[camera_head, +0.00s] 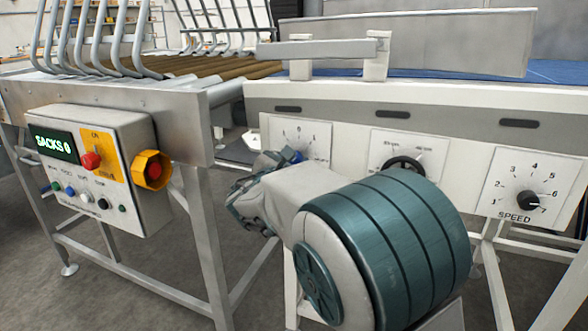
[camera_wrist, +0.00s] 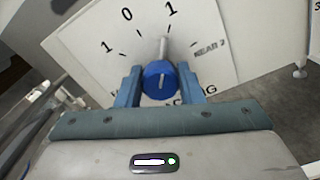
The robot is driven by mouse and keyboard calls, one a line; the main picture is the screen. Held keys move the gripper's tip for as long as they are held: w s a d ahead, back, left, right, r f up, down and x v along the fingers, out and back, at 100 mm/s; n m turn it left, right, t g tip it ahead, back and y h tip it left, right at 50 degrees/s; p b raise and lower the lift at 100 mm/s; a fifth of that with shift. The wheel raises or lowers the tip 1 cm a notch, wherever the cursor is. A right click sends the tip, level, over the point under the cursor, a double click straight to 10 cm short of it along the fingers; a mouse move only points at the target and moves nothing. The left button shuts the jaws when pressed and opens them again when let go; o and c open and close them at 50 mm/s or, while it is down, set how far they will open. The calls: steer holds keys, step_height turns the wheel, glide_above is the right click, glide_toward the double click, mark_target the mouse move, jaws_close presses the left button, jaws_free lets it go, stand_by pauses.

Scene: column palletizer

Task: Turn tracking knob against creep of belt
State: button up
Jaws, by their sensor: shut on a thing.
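The blue tracking knob (camera_wrist: 160,82) sits on a white dial plate (camera_wrist: 215,55) marked 1, 0, 1 and "NEAR 2". Its pale pointer is aimed up, near the right-hand 1. My gripper (camera_wrist: 158,86) is shut on the knob, one blue finger on each side. The lower label is mostly hidden behind my gripper. In the head view, my gripper (camera_head: 284,160) reaches the left dial on the conveyor's front panel, and only a bit of the blue knob (camera_head: 297,156) shows. The blue belt (camera_head: 553,70) lies behind the frame; its creep cannot be told.
A middle dial with a black knob (camera_head: 407,164) and a SPEED knob (camera_head: 528,200), pointing near 7, lie to the right. A control box (camera_head: 95,165) with a "SACKS 0" display and a red button (camera_head: 90,160) hangs left. A roller table (camera_head: 205,72) stands behind it.

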steer(key=shift+m, duration=0.4)
steer(key=o, duration=1)
steer(key=shift+c, duration=0.2)
steer(key=shift+s, duration=0.15)
steer(key=p+v, duration=0.2)
steer(key=v, duration=1.1)
steer(key=shift+s+p, duration=0.3)
steer(key=shift+p, duration=0.05)
steer(key=shift+a, duration=0.1)
